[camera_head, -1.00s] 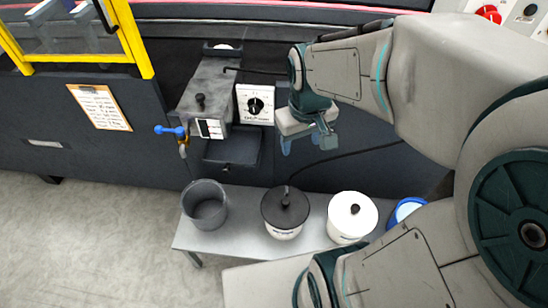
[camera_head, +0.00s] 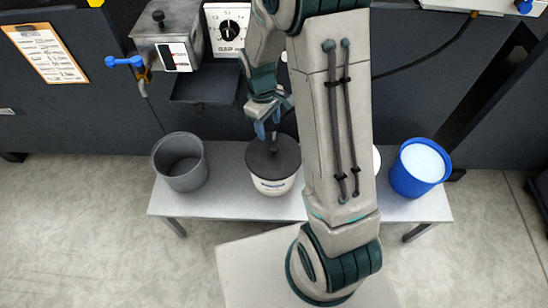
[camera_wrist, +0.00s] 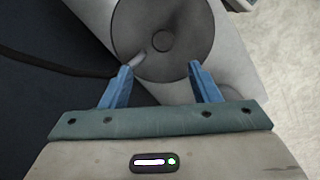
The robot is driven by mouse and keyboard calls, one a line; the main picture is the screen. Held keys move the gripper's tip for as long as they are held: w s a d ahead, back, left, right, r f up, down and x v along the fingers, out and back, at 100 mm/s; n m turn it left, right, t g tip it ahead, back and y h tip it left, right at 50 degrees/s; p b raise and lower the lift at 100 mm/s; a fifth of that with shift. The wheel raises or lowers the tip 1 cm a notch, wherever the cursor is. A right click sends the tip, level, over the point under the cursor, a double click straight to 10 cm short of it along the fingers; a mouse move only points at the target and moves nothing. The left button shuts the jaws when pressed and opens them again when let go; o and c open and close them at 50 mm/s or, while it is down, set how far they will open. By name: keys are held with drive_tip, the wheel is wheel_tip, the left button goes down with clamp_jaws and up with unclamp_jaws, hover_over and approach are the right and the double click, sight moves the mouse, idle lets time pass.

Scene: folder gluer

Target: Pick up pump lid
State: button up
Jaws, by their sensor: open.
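A dark round lid (camera_head: 272,160) with a knob sits on a white bucket (camera_head: 275,187) on the low bench. I take it to be the pump lid. In the wrist view the lid (camera_wrist: 185,40) shows its round central knob, a short light grey spout at its lower left and a black hose (camera_wrist: 50,62) running off left. My gripper (camera_head: 268,130) is open and empty, pointing down over the lid's far side. In the wrist view its blue fingertips (camera_wrist: 160,71) appear at the lid's near edge, with the knob between and beyond them. I cannot tell the exact height gap.
A grey open bucket (camera_head: 180,163) stands left on the bench (camera_head: 220,198). A blue bucket (camera_head: 418,170) with pale contents stands right. A white bucket (camera_head: 377,160) is mostly hidden behind my arm. Behind are a grey tank (camera_head: 160,40), a dial box (camera_head: 228,28) and a blue-handled valve (camera_head: 124,61).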

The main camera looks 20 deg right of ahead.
sight(273, 147)
drive_tip(key=f, duration=0.3)
drive_tip(key=f+b, duration=0.1)
drive_tip(key=f, duration=0.1)
drive_tip(key=shift+s+d, duration=0.2)
drive_tip(key=shift+s, duration=0.05)
drive_tip(key=f, duration=0.1)
drive_tip(key=s+f+b, duration=0.1)
drive_tip(key=f, duration=0.1)
drive_tip(key=f+b, duration=0.1)
drive_tip(key=f, duration=0.1)
drive_tip(key=shift+s+d+f, duration=0.1)
drive_tip(key=shift+s+d, duration=0.15)
clamp_jaws()
